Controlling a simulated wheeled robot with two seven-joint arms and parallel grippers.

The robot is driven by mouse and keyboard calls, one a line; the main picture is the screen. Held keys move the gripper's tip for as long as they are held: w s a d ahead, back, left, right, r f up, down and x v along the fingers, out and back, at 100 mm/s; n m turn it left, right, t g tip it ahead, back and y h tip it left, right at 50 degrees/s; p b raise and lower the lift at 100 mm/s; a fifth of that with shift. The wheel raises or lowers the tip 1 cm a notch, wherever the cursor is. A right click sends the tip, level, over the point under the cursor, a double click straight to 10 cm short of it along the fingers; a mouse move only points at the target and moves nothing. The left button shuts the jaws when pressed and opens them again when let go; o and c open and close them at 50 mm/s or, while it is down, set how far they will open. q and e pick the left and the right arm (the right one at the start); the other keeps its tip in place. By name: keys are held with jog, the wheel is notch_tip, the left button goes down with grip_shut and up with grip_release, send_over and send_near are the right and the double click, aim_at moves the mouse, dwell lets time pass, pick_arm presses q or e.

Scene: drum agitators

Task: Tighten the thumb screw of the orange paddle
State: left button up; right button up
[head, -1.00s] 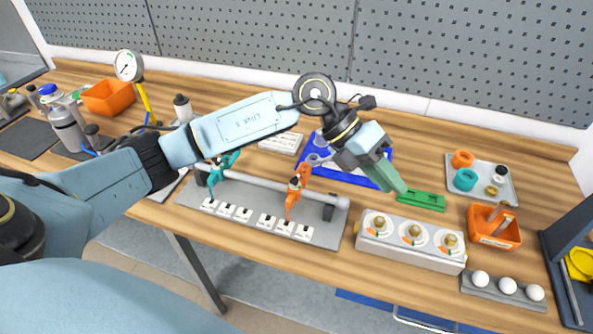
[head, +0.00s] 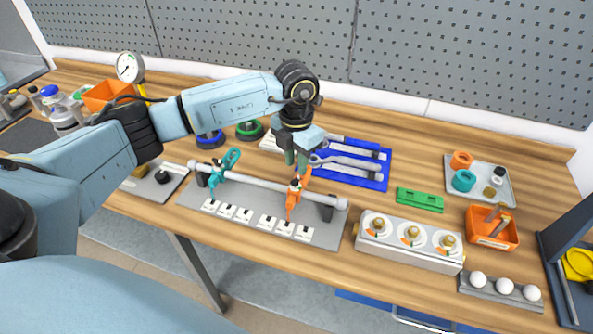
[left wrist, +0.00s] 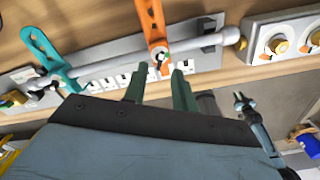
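My left gripper (head: 297,163) points down just above and behind the paddle's top. In the left wrist view its two green fingers (left wrist: 159,85) stand apart with nothing gripped, and the paddle's lower end lies beyond the gap between them.
A teal paddle (head: 226,163) sits on the same shaft to the left. White tiles with dark marks line the base (head: 322,236). A blue tool tray (head: 374,184) lies behind, a green block (head: 420,200) and a white box with brass knobs (head: 405,253) to the right.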

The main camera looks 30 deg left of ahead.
aim_at(297, 178)
pick_arm(q)
jog(key=shift+f, duration=2.25)
grip_shut()
